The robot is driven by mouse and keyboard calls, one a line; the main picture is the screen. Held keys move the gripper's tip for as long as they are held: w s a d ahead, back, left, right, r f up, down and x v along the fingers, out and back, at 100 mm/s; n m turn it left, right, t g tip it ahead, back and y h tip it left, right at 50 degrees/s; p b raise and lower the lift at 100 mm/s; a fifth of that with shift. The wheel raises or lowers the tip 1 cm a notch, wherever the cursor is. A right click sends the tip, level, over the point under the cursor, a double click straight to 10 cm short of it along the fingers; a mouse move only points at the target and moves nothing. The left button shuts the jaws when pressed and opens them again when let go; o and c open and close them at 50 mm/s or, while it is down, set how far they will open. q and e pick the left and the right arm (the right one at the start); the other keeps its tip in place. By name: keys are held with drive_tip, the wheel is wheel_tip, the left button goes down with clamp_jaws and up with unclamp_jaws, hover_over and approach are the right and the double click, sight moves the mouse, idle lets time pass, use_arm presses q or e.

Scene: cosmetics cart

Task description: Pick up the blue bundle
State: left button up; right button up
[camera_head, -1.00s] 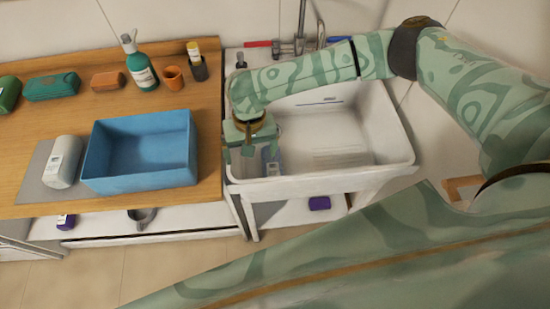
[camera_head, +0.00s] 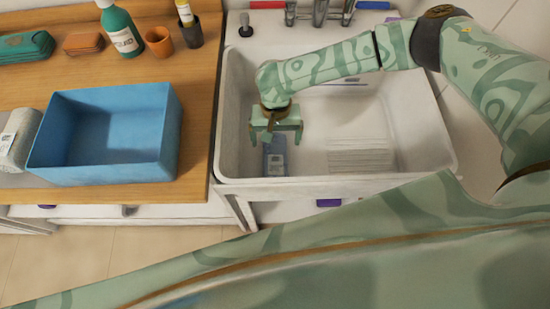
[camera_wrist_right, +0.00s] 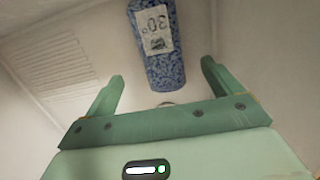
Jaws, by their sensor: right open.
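The blue bundle (camera_head: 275,158) lies in the white sink (camera_head: 232,120), near its front left corner. In the right wrist view the bundle (camera_wrist_right: 162,60) is speckled blue with a white label reading 30°, and it lies ahead of the fingers, a little off their tips. My right gripper (camera_head: 276,138) is open and empty, above the back end of the bundle in the head view. It also shows in the right wrist view (camera_wrist_right: 162,80) with its fingers wide apart. My left gripper is out of view.
A blue bin (camera_head: 172,130) stands on the wooden counter (camera_head: 197,95) left of the sink. A light rolled towel (camera_head: 18,140), a green bottle (camera_head: 122,32) and an orange cup (camera_head: 159,42) are also there. The sink's walls surround my right gripper. A ridged area (camera_head: 360,155) lies right of the bundle.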

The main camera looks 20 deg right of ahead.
sight(275, 154)
wheel_tip(275, 154, down, 4)
drive_tip(key=shift+s+f+b, duration=0.1)
drive_tip(key=shift+f+b, duration=0.1)
drive_tip(key=shift+b, duration=0.4)
drive_tip(key=shift+s+a+f, duration=0.1)
drive_tip(key=shift+s+f, duration=0.1)
drive_tip(key=shift+f, duration=0.25)
drive_tip(key=f+b, duration=0.1)
drive_tip(key=f, duration=0.2)
drive_tip(key=f+b, duration=0.1)
drive_tip(key=shift+s+a+f+b, duration=0.2)
drive_tip(key=shift+s+b, duration=0.15)
drive_tip(key=shift+r, duration=0.15)
drive_tip(key=c, duration=1.3)
wheel_tip(275, 154, up, 10)
drive_tip(key=p, duration=0.5)
